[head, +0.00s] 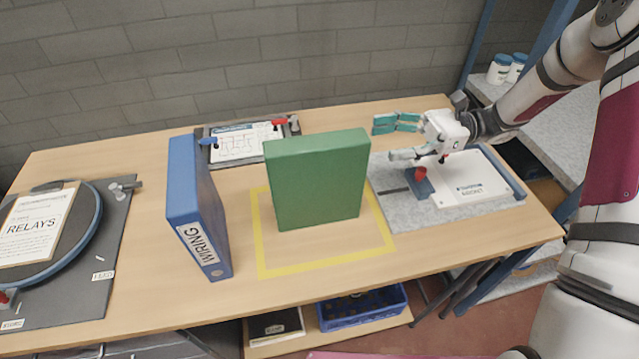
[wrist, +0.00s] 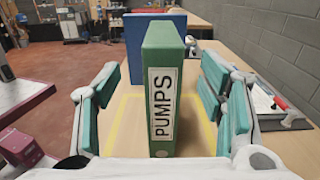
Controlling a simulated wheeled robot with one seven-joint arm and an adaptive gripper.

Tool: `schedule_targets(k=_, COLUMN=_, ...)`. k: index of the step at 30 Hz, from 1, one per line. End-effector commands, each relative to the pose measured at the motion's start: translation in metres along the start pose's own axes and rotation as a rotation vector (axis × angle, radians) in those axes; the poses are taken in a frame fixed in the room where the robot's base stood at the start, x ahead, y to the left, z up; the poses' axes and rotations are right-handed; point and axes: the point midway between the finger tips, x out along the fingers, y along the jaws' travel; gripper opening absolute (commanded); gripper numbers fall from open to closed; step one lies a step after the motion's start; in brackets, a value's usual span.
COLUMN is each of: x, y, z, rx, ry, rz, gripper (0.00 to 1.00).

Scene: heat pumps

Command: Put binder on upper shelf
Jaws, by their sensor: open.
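The green binder (head: 318,182) stands upright inside a yellow outline on the wooden table. In the wrist view the binder (wrist: 162,100) shows its spine, labelled PUMPS, straight ahead. My gripper (head: 394,138) is open to the right of the binder in the head view. In the wrist view my gripper (wrist: 163,88) has its teal-padded fingers on either side of the spine, with visible gaps. A blue-posted rack at the right has a grey shelf (head: 487,91). The frames do not show whether this is the upper shelf.
A blue WIRING binder (head: 196,210) stands left of the green one. A clipboard (head: 240,142) lies behind it. White jars (head: 499,69) stand on the rack shelf. A round RELAYS fixture (head: 50,228) is at left.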

Motion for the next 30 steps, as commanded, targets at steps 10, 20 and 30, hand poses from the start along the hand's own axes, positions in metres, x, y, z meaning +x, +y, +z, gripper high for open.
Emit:
schedule_targets(k=10, x=0.061, y=0.001, z=0.002, rx=-0.001, ry=0.002, rz=0.002, gripper=0.63)
schedule_targets(k=20, x=0.081, y=-0.001, z=0.002, rx=-0.001, ry=0.002, rz=0.002, gripper=0.63)
schedule_targets(k=30, x=0.121, y=-0.003, z=0.002, rx=-0.001, ry=0.003, rz=0.001, gripper=0.63)
